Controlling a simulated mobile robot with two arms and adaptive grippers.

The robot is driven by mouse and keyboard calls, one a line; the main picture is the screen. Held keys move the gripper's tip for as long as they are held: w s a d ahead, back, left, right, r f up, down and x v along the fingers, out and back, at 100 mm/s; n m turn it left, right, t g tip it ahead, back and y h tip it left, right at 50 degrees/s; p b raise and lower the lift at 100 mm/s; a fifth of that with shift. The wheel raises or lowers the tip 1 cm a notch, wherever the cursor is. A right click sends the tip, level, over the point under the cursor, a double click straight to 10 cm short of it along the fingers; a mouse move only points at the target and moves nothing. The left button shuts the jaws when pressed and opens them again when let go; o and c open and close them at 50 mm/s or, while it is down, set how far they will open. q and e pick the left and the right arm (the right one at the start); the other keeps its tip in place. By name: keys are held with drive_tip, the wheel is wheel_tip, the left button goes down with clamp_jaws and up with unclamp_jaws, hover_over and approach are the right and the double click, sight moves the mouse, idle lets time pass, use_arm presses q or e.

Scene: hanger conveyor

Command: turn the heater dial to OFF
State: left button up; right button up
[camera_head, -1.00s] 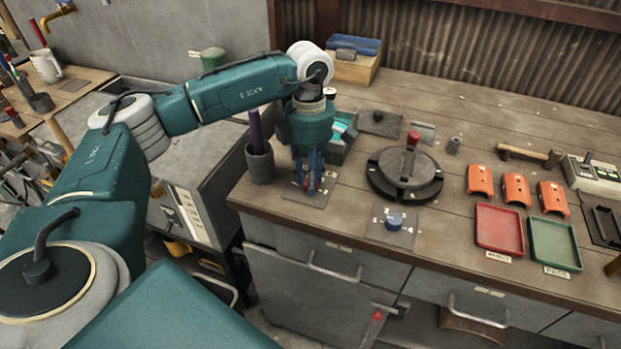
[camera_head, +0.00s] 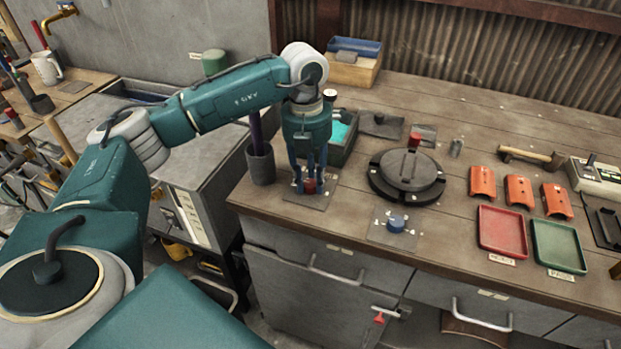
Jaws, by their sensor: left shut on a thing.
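My left gripper (camera_head: 309,186) points straight down at the front left of the bench. Its blue fingers are shut on a small red dial (camera_head: 309,186), which shows between the fingertips. The dial sits on a grey square plate (camera_head: 318,202), partly covered by the fingers. A second dial, blue and round (camera_head: 396,223), stands on its own grey plate with white marks to the right, apart from the gripper. I cannot read the marks on either plate, nor tell which way the red dial points. My right gripper is not in view.
A dark cup (camera_head: 261,166) stands close left of the gripper, and an open green box (camera_head: 342,152) behind it. A round black turntable (camera_head: 406,190) is to the right. Red (camera_head: 501,232) and green (camera_head: 558,246) trays and orange parts (camera_head: 519,192) lie farther right.

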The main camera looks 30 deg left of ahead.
sight(307, 182)
use_arm(q)
drive_tip(key=shift+n, duration=0.5)
drive_tip(key=o, duration=1.2)
drive_tip(key=shift+c, duration=0.2)
drive_tip(key=shift+r, duration=0.1)
wheel_tip(307, 182, up, 12)
drive_tip(key=shift+a, duration=0.35)
drive_tip(key=shift+s, duration=0.1)
